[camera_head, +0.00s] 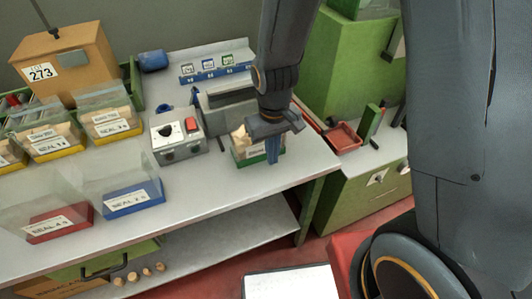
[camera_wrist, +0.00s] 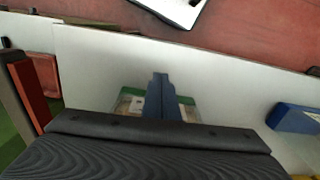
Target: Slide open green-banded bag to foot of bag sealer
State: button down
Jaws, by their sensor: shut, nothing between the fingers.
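The green-banded bag (camera_head: 241,154) stands on the grey bench at the foot of the bag sealer (camera_head: 228,101), holding cork-coloured contents behind a white label. My gripper (camera_head: 272,162) is shut and empty, fingers pointing down at the right part of the bag's front in the head view. In the wrist view, the shut fingertips (camera_wrist: 159,78) cover the middle of the bag, and its green band (camera_wrist: 127,93) shows on both sides. I cannot tell whether the fingers touch it. My wrist partly hides the bag and the sealer's right end.
A control box (camera_head: 180,137) with a red switch stands left of the bag. Blue-banded (camera_head: 133,199) and red-banded (camera_head: 60,224) bags stand at the front left; several yellow-banded bags (camera_head: 110,125) stand behind. A red tray (camera_head: 342,137) lies right. Bench is clear in front.

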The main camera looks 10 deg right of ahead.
notch_tip(320, 180, down, 5)
jog(key=shift+r+p, duration=0.15)
jog(key=shift+p, duration=0.2)
jog(key=shift+w+a+r+p, duration=0.1)
jog(key=shift+w+a+p, duration=0.15)
jog(key=shift+w, duration=0.4)
jog(key=shift+w+a+r+p, duration=0.15)
jog(key=shift+w+p, duration=0.15)
jog(key=shift+w, duration=0.3)
jog(key=shift+w+a+f, duration=0.1)
jog(key=shift+w+a, duration=0.1)
jog(key=shift+w, duration=0.4)
jog(key=shift+w, duration=0.1)
